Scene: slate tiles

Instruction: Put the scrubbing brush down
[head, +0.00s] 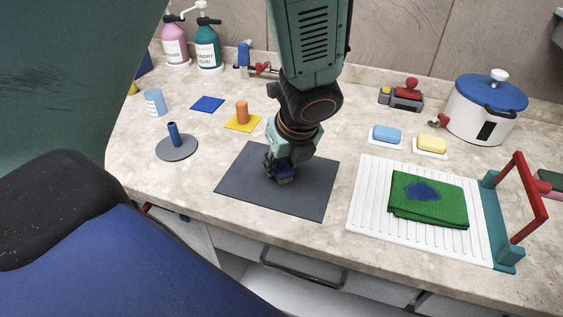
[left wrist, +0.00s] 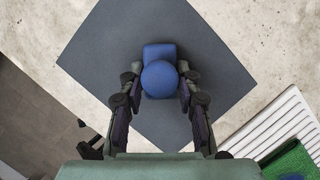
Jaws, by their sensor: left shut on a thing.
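My left gripper (head: 281,168) comes down over the dark grey mat (head: 310,195) on the counter. It is shut on the blue scrubbing brush (left wrist: 159,75), whose round knob sits between the two fingers in the left wrist view. In the head view the brush is mostly hidden by the fingers, low over the middle of the mat. I cannot tell whether it touches the mat. My right gripper is not in view.
Right of the mat is a white ribbed board (head: 365,210) with a folded green cloth (head: 430,210) and a red-handled teal frame (head: 520,205). Left is a grey disc with a blue peg (head: 173,134). Behind are soaps (head: 386,134) and a blue-lidded pot (head: 490,105).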

